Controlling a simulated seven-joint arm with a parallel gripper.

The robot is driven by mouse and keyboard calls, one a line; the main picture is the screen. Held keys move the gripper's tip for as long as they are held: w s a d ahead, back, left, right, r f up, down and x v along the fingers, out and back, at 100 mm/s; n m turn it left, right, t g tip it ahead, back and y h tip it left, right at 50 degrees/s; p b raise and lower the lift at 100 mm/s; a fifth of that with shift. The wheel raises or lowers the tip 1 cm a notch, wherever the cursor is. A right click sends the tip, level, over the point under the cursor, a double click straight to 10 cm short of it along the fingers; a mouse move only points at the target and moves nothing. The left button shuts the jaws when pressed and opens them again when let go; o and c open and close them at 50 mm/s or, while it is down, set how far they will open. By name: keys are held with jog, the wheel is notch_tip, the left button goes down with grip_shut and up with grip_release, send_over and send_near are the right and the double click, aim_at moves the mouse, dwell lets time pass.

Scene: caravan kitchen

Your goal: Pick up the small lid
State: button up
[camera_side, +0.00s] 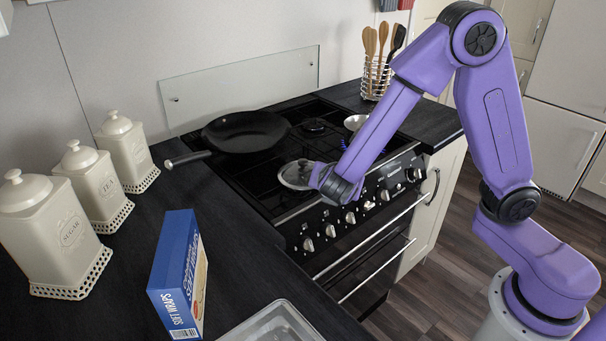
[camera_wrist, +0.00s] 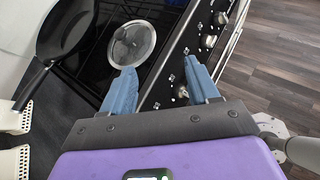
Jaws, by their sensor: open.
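The small lid (camera_side: 296,174) is a round glass lid with a metal rim, lying on the front part of the black stove top. In the wrist view the lid (camera_wrist: 132,44) lies ahead of my gripper (camera_wrist: 158,78), in front of the left finger. My gripper is open with nothing between its two blue fingers. In the side view the end of my arm is just right of the lid and partly covers its right edge; the fingers are hard to make out there.
A black frying pan (camera_side: 246,132) sits at the back left of the stove (camera_side: 285,205), its handle pointing left. A small pan (camera_side: 355,122) is at the back right. A blue box (camera_side: 172,262), a clear container (camera_side: 275,326) and cream canisters (camera_side: 70,228) stand on the left counter.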

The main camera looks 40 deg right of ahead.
jog(key=w+a+f+n+t, duration=0.2)
jog(key=w+a+n+t, duration=0.15)
jog(key=w, duration=0.25)
send_near(303, 161)
jog(key=shift+n+g, duration=0.35)
jog(key=shift+n, duration=0.1)
jog(key=x, duration=0.4)
jog(key=shift+w+a+f, duration=0.1)
jog(key=shift+w+f, duration=0.2)
jog(key=shift+w, duration=0.2)
jog(key=shift+d+r+x, duration=0.15)
jog(key=shift+r+x, duration=0.05)
jog(key=shift+x, duration=1.15)
jog(key=shift+d+r+x, duration=0.1)
jog(key=shift+r+x, duration=0.05)
jog(key=shift+x, duration=1.2)
grip_shut()
